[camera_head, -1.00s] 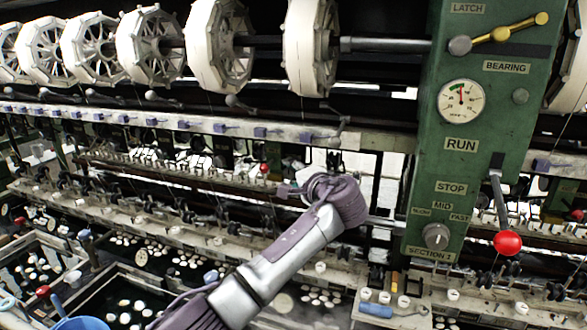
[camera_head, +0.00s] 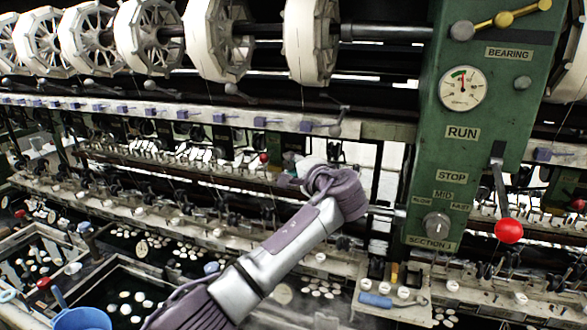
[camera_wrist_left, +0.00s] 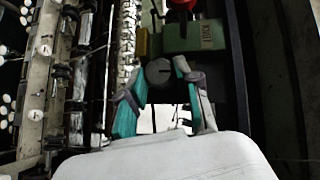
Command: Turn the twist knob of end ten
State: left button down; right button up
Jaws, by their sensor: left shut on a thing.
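A round grey twist knob (camera_wrist_left: 159,72) shows in the left wrist view, beside a green box (camera_wrist_left: 195,37) with a small label that is too small to read. My left gripper (camera_wrist_left: 160,68) has its teal fingers on both sides of this knob and is shut on it. No end number is legible, so I cannot tell from a marking that it is end ten. In the head view my left gripper (camera_head: 298,180) is at the row of reeling ends, and its wrist hides most of the fingers and the knob. My right gripper is not in view.
A green control panel (camera_head: 452,190) stands right of my arm, with a red-ball lever (camera_head: 508,230) and a speed dial (camera_head: 436,225). White reels (camera_head: 310,45) hang above. Basins (camera_head: 112,295) and a blue bucket (camera_head: 82,318) are at lower left. A blue-handled tool (camera_head: 376,300) lies on the ledge.

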pick_arm(q)
jog(key=m+t+b, duration=0.1)
jog(key=b, duration=0.2)
jog(key=f+m+t+y+b, duration=0.1)
jog(key=m+b, duration=0.1)
jog(key=b, duration=0.2)
jog(key=shift+f+t, duration=0.15)
jog(key=shift+t, duration=0.25)
jog(key=shift+m+t+y+b, duration=0.3)
jog(key=shift+m+t+b, duration=0.3)
jog(key=shift+m+b, duration=0.5)
jog(key=c, duration=0.8)
grip_release()
jog(key=shift+r, duration=0.2)
jog(key=v, duration=1.2)
